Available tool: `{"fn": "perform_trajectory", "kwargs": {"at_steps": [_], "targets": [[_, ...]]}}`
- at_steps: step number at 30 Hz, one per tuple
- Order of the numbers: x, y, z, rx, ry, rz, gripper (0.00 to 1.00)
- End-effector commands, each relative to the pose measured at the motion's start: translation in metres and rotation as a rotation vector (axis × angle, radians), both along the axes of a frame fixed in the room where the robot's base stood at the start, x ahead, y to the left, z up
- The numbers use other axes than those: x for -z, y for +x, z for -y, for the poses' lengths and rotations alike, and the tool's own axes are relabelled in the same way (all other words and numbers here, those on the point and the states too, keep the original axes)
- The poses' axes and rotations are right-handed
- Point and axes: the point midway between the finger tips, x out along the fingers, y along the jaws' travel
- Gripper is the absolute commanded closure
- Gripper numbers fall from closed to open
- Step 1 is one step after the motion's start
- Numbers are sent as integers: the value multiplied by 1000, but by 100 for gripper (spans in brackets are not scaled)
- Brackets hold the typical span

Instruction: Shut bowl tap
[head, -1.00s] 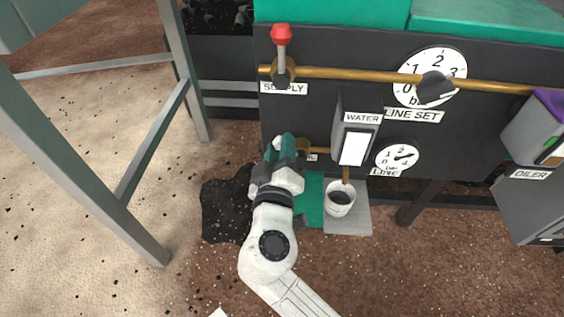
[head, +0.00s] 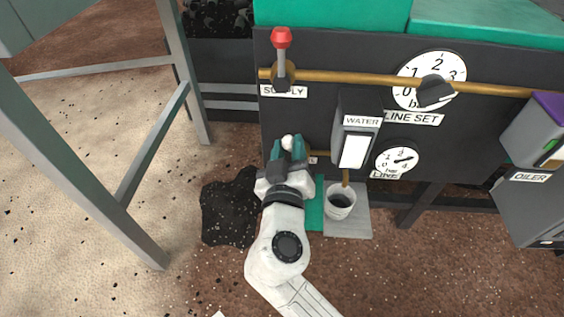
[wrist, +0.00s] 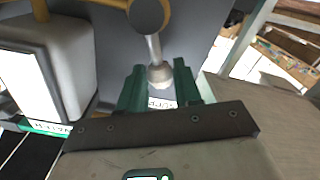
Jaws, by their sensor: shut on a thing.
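My gripper (head: 288,147) is low on the dark panel, left of the water unit. Its green fingers are shut on the pale knob (head: 287,142) of a small tap lever, which I take as the bowl tap. In the wrist view my gripper (wrist: 160,80) has the pale knob (wrist: 160,73) between its fingers. The metal lever rises from the knob to a round dark hub (wrist: 147,15). My gripper hides most of the tap in the head view, and a label behind the fingers is partly covered.
The water unit (head: 357,125) is just right of my gripper, with a white cup (head: 340,202) below it. The red-knobbed supply lever (head: 281,58) stands upright above. A line gauge (head: 398,159) is further right. A grey metal frame (head: 143,150) stands at left.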

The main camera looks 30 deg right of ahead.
Motion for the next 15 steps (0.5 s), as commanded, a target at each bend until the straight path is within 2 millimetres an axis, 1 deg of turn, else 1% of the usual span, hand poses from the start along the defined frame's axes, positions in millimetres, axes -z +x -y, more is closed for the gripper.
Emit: {"fn": "perform_trajectory", "kwargs": {"at_steps": [3, 6, 15], "targets": [[-2, -4, 7, 4, 96, 60, 84], [-4, -6, 10, 3, 156, 99, 84], [-4, -6, 11, 1, 180, 114, 84]]}}
